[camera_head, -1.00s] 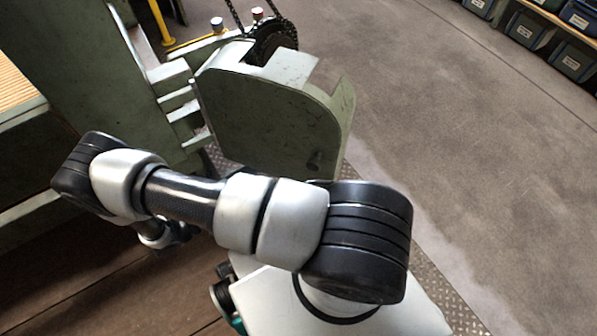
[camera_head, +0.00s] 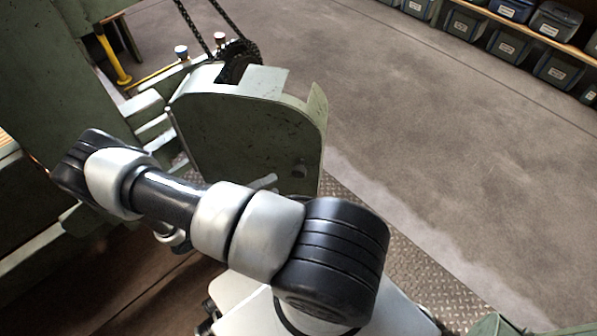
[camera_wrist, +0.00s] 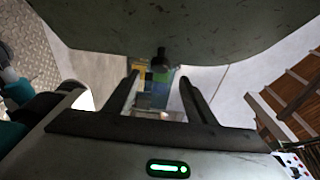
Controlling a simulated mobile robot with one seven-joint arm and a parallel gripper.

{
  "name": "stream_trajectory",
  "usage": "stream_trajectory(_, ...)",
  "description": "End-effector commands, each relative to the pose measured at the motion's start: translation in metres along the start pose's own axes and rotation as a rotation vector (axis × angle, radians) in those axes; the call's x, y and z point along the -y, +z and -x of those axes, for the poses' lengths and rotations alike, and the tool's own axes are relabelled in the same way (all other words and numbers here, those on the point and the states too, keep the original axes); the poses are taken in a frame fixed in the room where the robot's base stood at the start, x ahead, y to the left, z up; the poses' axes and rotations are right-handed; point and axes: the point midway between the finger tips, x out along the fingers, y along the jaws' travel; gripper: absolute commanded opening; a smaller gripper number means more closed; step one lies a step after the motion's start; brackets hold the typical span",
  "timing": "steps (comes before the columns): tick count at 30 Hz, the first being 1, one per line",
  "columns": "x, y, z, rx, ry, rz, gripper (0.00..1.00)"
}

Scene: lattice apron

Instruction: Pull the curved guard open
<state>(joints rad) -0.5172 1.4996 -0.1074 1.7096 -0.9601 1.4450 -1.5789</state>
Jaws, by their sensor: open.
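The curved guard (camera_head: 235,125) is a green, worn metal cover with a rounded outer edge, on the machine in the middle of the head view. A small dark knob (camera_head: 300,168) sticks out from its face near the lower right. In the wrist view the guard (camera_wrist: 110,28) fills the top, and the knob (camera_wrist: 160,58) hangs in front of the jaws. My gripper (camera_wrist: 159,79) is open, its two dark fingers on either side of the knob's line. I cannot tell how deep the knob sits between them. In the head view my arm hides most of the gripper.
A chain and dark sprocket (camera_head: 238,62) sit above the guard. The green machine body (camera_head: 55,80) stands at the left, with a yellow pipe (camera_head: 112,55) behind. Bins (camera_head: 510,45) line a shelf at the far right. The grey floor (camera_head: 430,130) right of the guard is clear.

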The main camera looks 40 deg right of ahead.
Motion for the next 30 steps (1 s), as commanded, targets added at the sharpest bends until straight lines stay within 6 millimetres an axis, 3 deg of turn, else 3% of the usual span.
stream_trajectory(9, -0.001, 0.0, -0.069, -0.001, -0.002, -0.001, 0.5)
stream_trajectory(15, -0.001, 0.0, -0.096, 0.001, 0.0, -0.001, 0.5)
stream_trajectory(28, 0.0, 0.0, -0.106, 0.001, 0.001, -0.002, 0.5)
stream_trajectory(30, 0.0, 0.0, -0.106, 0.001, 0.001, -0.002, 0.38)
